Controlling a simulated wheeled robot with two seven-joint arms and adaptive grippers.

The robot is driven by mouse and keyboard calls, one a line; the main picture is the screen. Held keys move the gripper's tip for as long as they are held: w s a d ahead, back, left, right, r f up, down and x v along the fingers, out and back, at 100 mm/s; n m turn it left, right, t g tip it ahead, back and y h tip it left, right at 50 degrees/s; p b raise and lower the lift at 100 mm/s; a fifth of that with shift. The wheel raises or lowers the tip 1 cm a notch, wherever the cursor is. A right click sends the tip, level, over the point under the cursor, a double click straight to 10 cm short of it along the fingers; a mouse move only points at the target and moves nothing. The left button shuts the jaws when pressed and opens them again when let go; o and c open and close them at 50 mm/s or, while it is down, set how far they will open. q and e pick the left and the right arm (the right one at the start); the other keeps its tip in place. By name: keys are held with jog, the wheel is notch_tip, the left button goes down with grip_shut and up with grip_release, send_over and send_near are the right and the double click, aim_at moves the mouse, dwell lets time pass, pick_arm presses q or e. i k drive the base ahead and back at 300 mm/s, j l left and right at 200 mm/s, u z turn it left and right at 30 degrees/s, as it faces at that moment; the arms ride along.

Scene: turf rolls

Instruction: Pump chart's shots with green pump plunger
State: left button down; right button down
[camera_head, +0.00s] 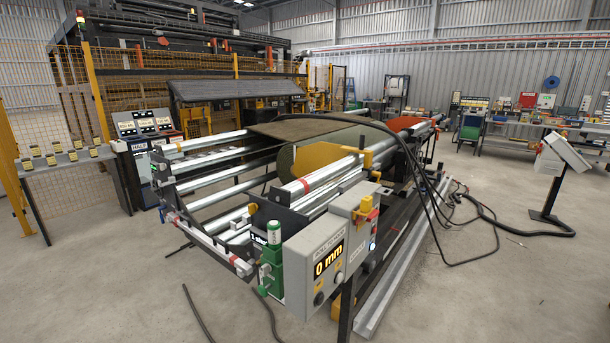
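A green pump (271,268) is mounted at the near corner of the turf-roll machine, left of a grey control box. Its plunger (274,230) stands upright on top, a short pale cylinder with green on it. The grey box beside it has a lit display (328,262) reading "0 mm" and dark knobs below. I cannot make out a chart of shots; the small panels in view are too small to read. Neither of my grippers is in view, and nothing touches the plunger.
The machine's silver rollers (215,178) and a turf roll (325,155) lie behind the pump. Black hoses (420,190) drape to the floor at right. A console on a stand (563,155) is far right. Yellow mesh fencing (50,130) is at left. Near floor is mostly open.

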aim_at(262, 291)
jog(key=j+z, duration=0.1)
jog(key=j, duration=0.45)
jog(key=k+j, duration=0.1)
jog(key=j, duration=0.4)
jog(key=j+z, duration=0.15)
jog(key=j, duration=0.4)
jog(key=k, duration=0.05)
